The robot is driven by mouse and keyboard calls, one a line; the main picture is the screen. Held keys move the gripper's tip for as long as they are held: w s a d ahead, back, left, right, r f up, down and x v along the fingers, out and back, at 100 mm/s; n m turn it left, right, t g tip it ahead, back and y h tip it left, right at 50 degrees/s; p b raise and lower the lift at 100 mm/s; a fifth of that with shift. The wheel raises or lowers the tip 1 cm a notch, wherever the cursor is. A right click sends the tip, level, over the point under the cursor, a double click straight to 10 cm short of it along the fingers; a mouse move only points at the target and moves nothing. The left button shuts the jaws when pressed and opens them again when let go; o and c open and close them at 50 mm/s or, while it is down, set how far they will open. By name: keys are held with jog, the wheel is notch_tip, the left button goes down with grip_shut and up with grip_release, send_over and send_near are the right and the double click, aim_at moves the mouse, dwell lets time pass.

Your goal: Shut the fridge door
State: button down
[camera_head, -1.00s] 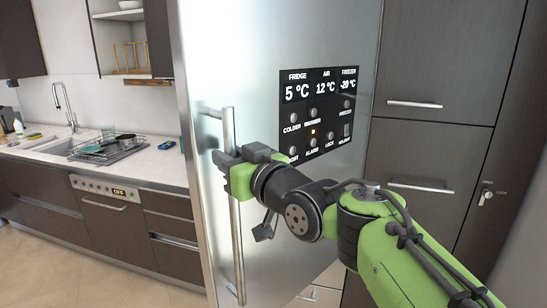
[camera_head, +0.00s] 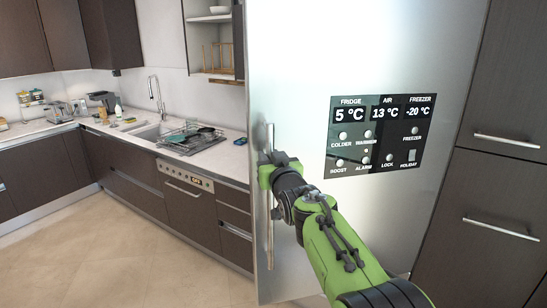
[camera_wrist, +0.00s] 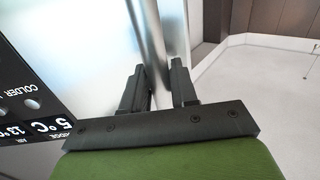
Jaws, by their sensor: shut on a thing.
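The fridge door (camera_head: 290,60) is a tall brushed-steel panel with a black display (camera_head: 375,135) reading 5, 13 and -20 °C. Its left edge stands in front of the counter run; I cannot tell exactly how far ajar it is. A vertical metal bar handle (camera_head: 270,235) runs near that left edge. My gripper (camera_head: 268,160) is shut on the handle, around its upper-middle part. In the wrist view, the two dark fingers of my gripper (camera_wrist: 158,72) stand on either side of the handle (camera_wrist: 176,30). The fridge interior is hidden.
Dark tall cabinets (camera_head: 510,190) with bar handles stand at the right. A counter (camera_head: 225,155) with a sink (camera_head: 155,130) and a dish rack (camera_head: 190,137) is at the left. The tiled floor (camera_head: 150,260) there is clear.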

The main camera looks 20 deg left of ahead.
dwell(0.3)
jog(key=c, duration=1)
grip_release()
jog(key=shift+c, duration=0.2)
jog(key=shift+s, duration=0.1)
jog(key=b+v, duration=0.5)
jog(key=v, duration=1)
jog(key=shift+s+d, duration=0.25)
jog(key=shift+s, duration=0.05)
